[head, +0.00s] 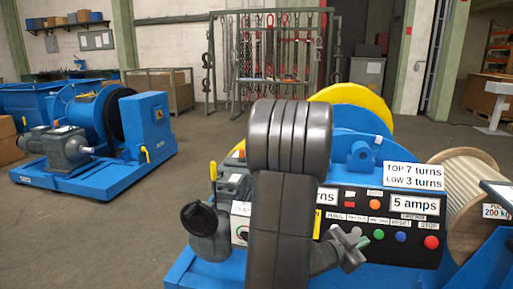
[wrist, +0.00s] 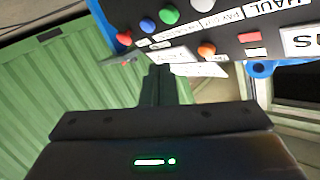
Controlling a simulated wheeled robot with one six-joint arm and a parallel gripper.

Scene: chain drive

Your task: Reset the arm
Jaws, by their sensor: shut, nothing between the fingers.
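My arm stands in front of the blue chain drive machine (head: 349,120) in the head view and hides part of its control panel. My gripper (wrist: 160,72) is shut and empty in the wrist view, its fingers pointing towards the panel. The black control panel (wrist: 225,25) appears upside down there, with a red button (wrist: 124,38), a blue button (wrist: 147,24), a green button (wrist: 168,15) and an orange lamp or button (wrist: 206,48). In the head view the panel (head: 411,260) shows the green button (head: 378,234), blue button (head: 400,237) and red button (head: 431,242). I cannot tell whether the fingertips touch anything.
Signs reading "TOP 7 turns, LOW 3 turns" (head: 414,176) and "5 amps" (head: 414,204) sit on the machine. A rope drum (head: 468,185) is at right. Another blue machine (head: 105,140) stands at left. A rack of chains (head: 275,55) is behind.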

